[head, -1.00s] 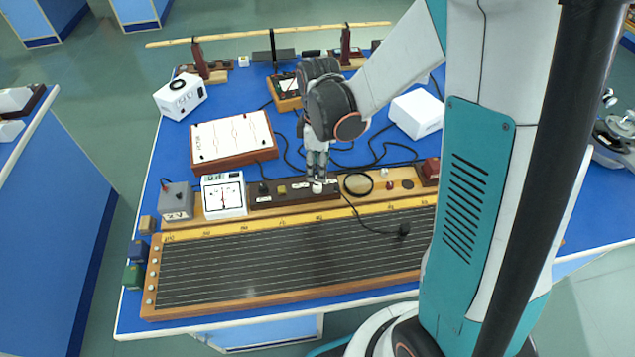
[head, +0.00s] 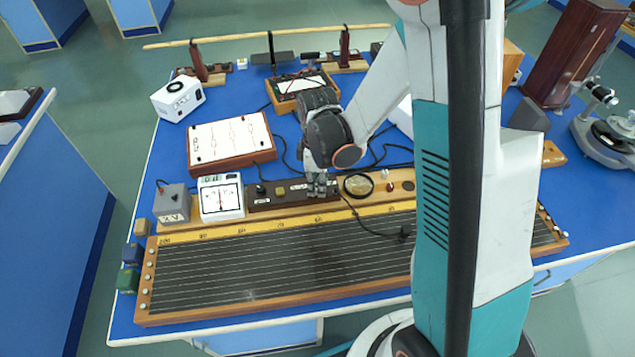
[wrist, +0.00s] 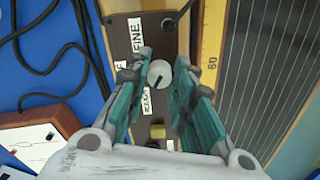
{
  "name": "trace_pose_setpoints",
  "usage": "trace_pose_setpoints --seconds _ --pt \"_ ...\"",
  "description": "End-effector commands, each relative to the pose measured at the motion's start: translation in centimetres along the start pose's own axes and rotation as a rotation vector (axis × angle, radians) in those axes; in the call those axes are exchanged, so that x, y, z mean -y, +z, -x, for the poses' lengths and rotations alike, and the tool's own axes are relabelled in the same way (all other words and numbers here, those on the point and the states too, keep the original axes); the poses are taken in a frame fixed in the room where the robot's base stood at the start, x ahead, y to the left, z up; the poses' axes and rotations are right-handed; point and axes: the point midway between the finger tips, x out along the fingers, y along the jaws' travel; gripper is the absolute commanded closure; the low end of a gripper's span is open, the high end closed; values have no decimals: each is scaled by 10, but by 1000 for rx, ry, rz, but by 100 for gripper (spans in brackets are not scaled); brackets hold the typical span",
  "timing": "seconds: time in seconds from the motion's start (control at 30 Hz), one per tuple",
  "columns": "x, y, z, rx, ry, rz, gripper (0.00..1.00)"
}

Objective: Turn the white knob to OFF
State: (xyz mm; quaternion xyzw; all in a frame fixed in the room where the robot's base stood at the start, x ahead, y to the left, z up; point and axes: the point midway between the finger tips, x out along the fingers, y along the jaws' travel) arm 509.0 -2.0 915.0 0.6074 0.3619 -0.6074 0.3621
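The white knob (wrist: 159,74) shows in the wrist view on a dark brown control strip (wrist: 124,30), between printed labels. One label reads FINE; the lettering closest to the knob is partly covered. My gripper (wrist: 162,66) has its two fingers on either side of the knob, apart, with a small gap showing on the left and the right finger very close to it. I cannot tell whether either finger touches it. In the head view my gripper (head: 317,190) points down at the strip and hides the knob.
A long wired board (head: 290,265) lies in front of the strip. A white meter (head: 221,198) and a grey box (head: 172,204) stand to the left. A brown-sided panel (head: 230,143) lies behind. Black cables (head: 375,230) run close to the gripper.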

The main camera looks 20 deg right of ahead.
Motion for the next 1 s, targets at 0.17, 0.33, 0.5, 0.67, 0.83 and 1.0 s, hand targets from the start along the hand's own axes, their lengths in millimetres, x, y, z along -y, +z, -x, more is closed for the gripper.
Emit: trace_pose_setpoints --seconds 0.17,0.33,0.5,0.67,0.83,1.0 --pt "0 0 0 0 0 0 100" --pt "0 0 0 0 0 -17 100" --pt "0 0 -1 0 0 -77 100" --pt "1 0 -1 0 -1 -184 100" --pt "1 0 -2 0 0 -335 100" --pt "1 0 -1 0 0 -498 100"
